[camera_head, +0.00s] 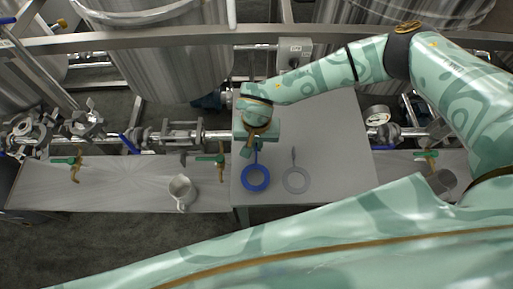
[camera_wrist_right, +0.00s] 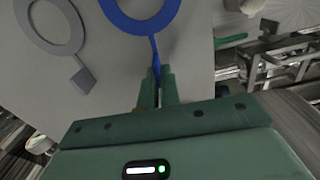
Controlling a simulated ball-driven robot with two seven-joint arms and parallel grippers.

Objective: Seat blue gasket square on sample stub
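The blue gasket (camera_head: 245,178) is a flat ring with a thin straight handle, over the grey table. It also shows in the right wrist view (camera_wrist_right: 140,27), its ring at the top edge. My right gripper (camera_head: 257,149) is over the handle end, away from the ring. In the wrist view my right gripper (camera_wrist_right: 158,88) has its two fingers close together with the handle between them, so it looks shut on it. The fingers hide the handle's end. I cannot tell whether the gasket is lifted. I cannot pick out the sample stub for sure. My left gripper is not in view.
A grey ring with a handle and square tab (camera_head: 284,180) lies right of the blue gasket. A white jug (camera_head: 182,190) stands on the left bench (camera_head: 120,190). Pipes with green-handled valves (camera_head: 215,158), a gauge (camera_head: 377,115) and steel tanks (camera_head: 165,60) are behind.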

